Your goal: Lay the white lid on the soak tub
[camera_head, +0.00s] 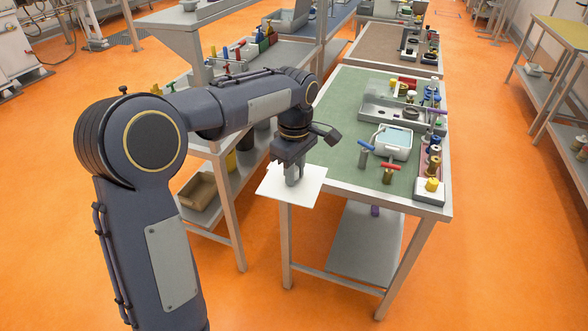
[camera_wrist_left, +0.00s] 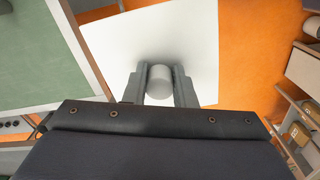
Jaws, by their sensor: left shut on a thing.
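My left gripper (camera_head: 293,177) is shut on the knob of the white lid (camera_head: 310,187) and holds the lid level, out past the near left corner of the green-topped table. In the left wrist view the gripper's fingers (camera_wrist_left: 159,90) stand on either side of the round knob (camera_wrist_left: 159,78), with the flat white lid (camera_wrist_left: 190,35) beyond. The soak tub (camera_head: 393,141), a white tub with pale blue inside, stands on the table to the right of the lid, apart from it. My right gripper is in neither view.
The green-topped table (camera_head: 350,100) also carries a grey tray (camera_head: 385,112) behind the tub. A red-handled tool (camera_head: 389,170) and a blue-handled tool (camera_head: 365,150) stand close in front of the tub. Several knobbed parts line the right edge. The left middle of the tabletop is clear.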

